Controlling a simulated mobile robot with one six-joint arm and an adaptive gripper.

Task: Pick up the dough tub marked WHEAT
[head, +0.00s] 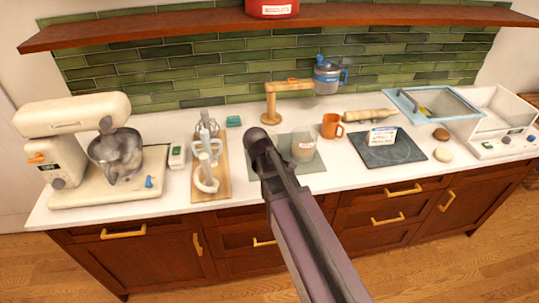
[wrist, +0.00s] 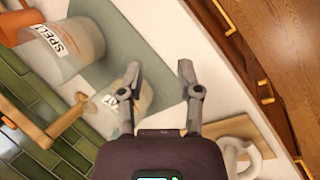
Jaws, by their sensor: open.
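In the wrist view, a pale translucent tub (wrist: 106,115) has a white label whose visible letters end in "AT"; the rest is hidden. It stands at the mat's edge, partly behind my gripper's left finger. My gripper (wrist: 159,76) is open, with nothing between its fingertips; I cannot tell whether the left finger touches the tub. A similar tub labelled SPELT (wrist: 78,52) stands beyond it, and it also shows in the head view (head: 304,149). In the head view my arm hides the tub marked "AT".
The grey-green mat (head: 311,167) lies under the SPELT tub. An orange mug (head: 330,127) stands close by. A wooden board (head: 210,185) with white ring-shaped pieces lies left, beyond it a stand mixer (head: 115,155). A wooden tap (head: 290,88) and dark hob (head: 378,153) are also near.

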